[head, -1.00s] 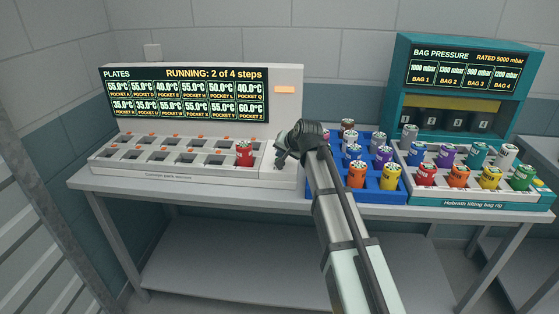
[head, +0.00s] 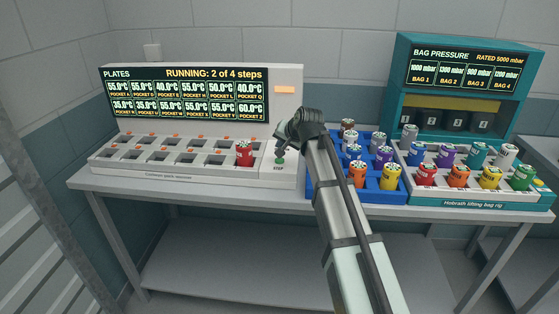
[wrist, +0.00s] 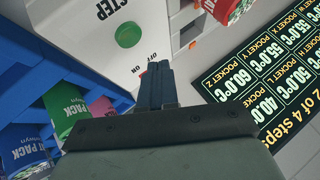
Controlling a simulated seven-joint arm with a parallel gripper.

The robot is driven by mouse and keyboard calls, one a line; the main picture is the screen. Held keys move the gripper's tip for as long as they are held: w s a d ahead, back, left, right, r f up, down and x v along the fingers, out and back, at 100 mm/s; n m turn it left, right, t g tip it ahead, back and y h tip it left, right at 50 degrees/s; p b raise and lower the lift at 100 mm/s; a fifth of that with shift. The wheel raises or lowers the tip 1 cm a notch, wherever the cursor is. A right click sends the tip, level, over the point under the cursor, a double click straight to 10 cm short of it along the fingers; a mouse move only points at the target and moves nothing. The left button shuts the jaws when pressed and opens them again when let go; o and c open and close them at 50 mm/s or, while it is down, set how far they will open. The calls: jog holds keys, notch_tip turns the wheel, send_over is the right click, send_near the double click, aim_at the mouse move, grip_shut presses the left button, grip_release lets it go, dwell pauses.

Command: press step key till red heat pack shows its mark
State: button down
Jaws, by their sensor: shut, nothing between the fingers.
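The green step key (head: 279,160), labelled STEP, is on the right end of the white warmer (head: 190,170). It also shows as a round green button in the wrist view (wrist: 127,36). My gripper (head: 281,149) is shut and empty, above and just behind the key; in the wrist view its closed fingertips (wrist: 156,68) are apart from the button. The red heat pack (head: 244,154) stands in the front right pocket, and its edge shows in the wrist view (wrist: 225,8). I cannot make out a mark on it. The display (head: 186,94) reads "RUNNING: 2 of 4 steps", with pocket Z at 60.0°C.
A blue tray (head: 322,189) of coloured packs stands right of the warmer. Beyond it is the teal bag pressure rig (head: 456,75) with several coloured cans in front. The warmer's other pockets look empty. An OFF/ON switch label (wrist: 157,55) lies close to my fingertips.

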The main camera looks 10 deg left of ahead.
jog(key=shift+r, duration=1.25)
jog(key=s+a+f+n+g+y, duration=0.2)
jog(key=s+a+f+g, duration=0.25)
jog(key=s, duration=0.25)
jog(key=s+a+f+n+g+y, duration=0.2)
jog(key=s+a+f+g, duration=0.1)
jog(key=s+a+g, duration=0.3)
jog(key=s+d+f+m+h, duration=0.1)
jog(key=s+d+f+m, duration=0.1)
jog(key=s+d+f, duration=0.75)
jog(key=s+d+f+m+g+h, duration=0.15)
jog(key=d+f, duration=0.45)
jog(key=f, duration=0.8)
jog(key=s+d+f+m+h, duration=0.25)
jog(key=s+d+f, duration=0.45)
jog(key=f, duration=0.5)
jog(key=s+d+f+n+h, duration=0.1)
jog(key=s+d+f, duration=0.3)
jog(key=s+f, duration=0.3)
jog(key=s+d+f+n+g+h, duration=0.1)
jog(key=s+d+f, duration=0.4)
jog(key=s, duration=0.6)
jog(key=s+d+f+n+g+h, duration=0.1)
jog(key=s+d+f+h, duration=0.1)
jog(key=s+d+f, duration=0.3)
jog(key=s+f, duration=0.4)
jog(key=shift+s+d+f+n, duration=0.15)
jog(key=shift+s+f+n, duration=0.1)
jog(key=shift+s+n, duration=0.15)
